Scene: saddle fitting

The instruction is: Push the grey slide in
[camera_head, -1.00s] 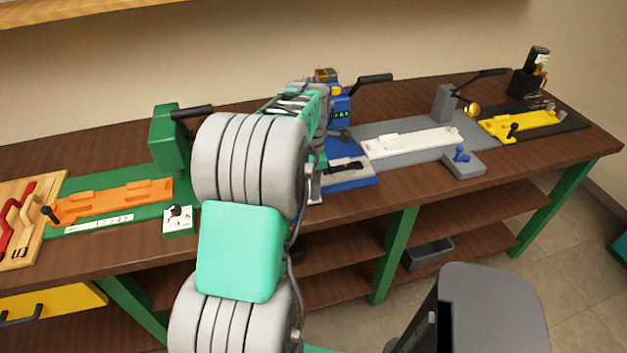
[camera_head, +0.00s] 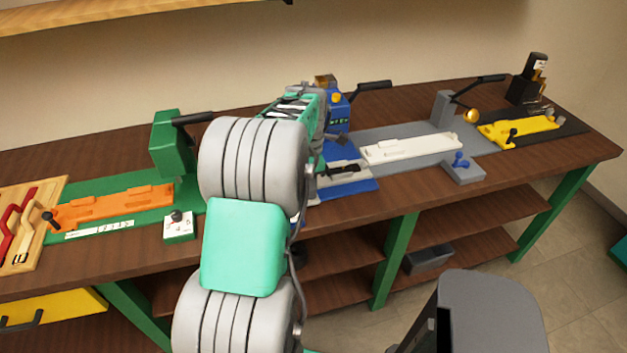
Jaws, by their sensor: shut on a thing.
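The blue station (camera_head: 362,186) stands at the middle of the bench, partly behind my arm. The grey slide (camera_head: 361,166) lies on it, with a dark handle-like part (camera_head: 345,170) on top. My green and grey arm covers the slide's left end. My gripper (camera_head: 318,172) is at that left end, mostly hidden behind my arm. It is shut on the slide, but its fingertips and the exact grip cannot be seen.
A blue press (camera_head: 337,112) with a black lever stands behind the slide. A white slide (camera_head: 410,148) on a grey base lies to the right, and a yellow slide (camera_head: 520,129) beyond it. An orange slide (camera_head: 115,204) and green post (camera_head: 170,148) are left.

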